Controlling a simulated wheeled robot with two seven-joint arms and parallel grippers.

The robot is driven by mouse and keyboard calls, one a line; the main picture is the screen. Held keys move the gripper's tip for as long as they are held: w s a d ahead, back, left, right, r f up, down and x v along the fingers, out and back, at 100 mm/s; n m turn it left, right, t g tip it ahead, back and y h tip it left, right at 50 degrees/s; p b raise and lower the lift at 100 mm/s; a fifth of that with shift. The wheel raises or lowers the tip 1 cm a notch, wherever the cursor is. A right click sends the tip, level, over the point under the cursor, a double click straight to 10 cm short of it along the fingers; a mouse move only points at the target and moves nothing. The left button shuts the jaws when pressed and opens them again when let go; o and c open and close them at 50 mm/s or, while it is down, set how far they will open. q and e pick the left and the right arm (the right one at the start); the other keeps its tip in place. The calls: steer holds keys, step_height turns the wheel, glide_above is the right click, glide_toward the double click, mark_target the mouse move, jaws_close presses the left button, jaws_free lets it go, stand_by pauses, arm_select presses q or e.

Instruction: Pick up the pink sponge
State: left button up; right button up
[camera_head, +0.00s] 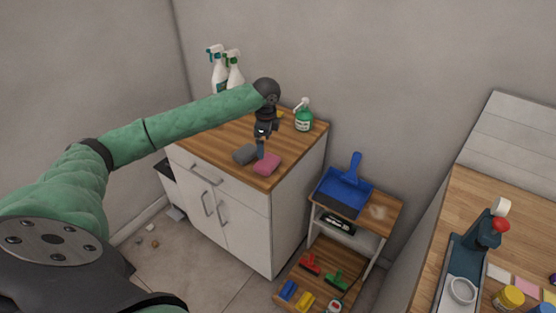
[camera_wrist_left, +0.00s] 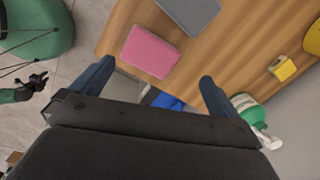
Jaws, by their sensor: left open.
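The pink sponge (camera_head: 267,164) lies flat on the wooden top of the white cabinet, near its front edge, beside a grey sponge (camera_head: 245,154). In the left wrist view the pink sponge (camera_wrist_left: 150,51) is above and between the fingers in the picture, nearer the left finger, with the grey sponge (camera_wrist_left: 190,12) beyond it. My left gripper (camera_head: 261,150) is above the cabinet top, close to both sponges in the head view. In the left wrist view my left gripper (camera_wrist_left: 156,82) has its fingers wide apart with nothing between them. My right gripper cannot be made out in the head view.
A green spray bottle (camera_head: 304,117) stands at the cabinet's back right, and white spray bottles (camera_head: 235,75) stand at the back left. A small yellow block (camera_wrist_left: 282,68) lies on the top. A shelf with a blue dustpan (camera_head: 345,190) stands to the right.

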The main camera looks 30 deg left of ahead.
mark_target(270, 162)
arm_select(q)
steer(key=shift+d+f+m+g+h, duration=0.15)
steer(key=shift+d+m+g+h, duration=0.2)
steer(key=shift+d+m, duration=0.4)
steer(key=shift+s+m, duration=0.2)
steer(key=shift+m, duration=0.25)
steer(key=shift+s+a+m, duration=0.1)
steer(key=shift+s+m, duration=0.05)
steer(key=shift+m, duration=0.45)
steer(key=shift+w+f+p, duration=0.2)
steer(key=shift+f+p, duration=0.15)
steer(key=shift+f, duration=0.3)
steer(key=shift+s+f, duration=0.15)
steer(key=shift+f, duration=0.45)
steer(key=f+p, duration=0.3)
steer(key=f, duration=0.1)
steer(key=shift+d, duration=0.3)
steer(key=shift+f, duration=0.6)
arm_select(e)
steer(key=d+f+t, duration=0.2)
steer(key=d+f, duration=0.1)
steer(key=f, duration=0.4)
steer(key=shift+s+f, duration=0.2)
steer(key=shift+s, duration=0.2)
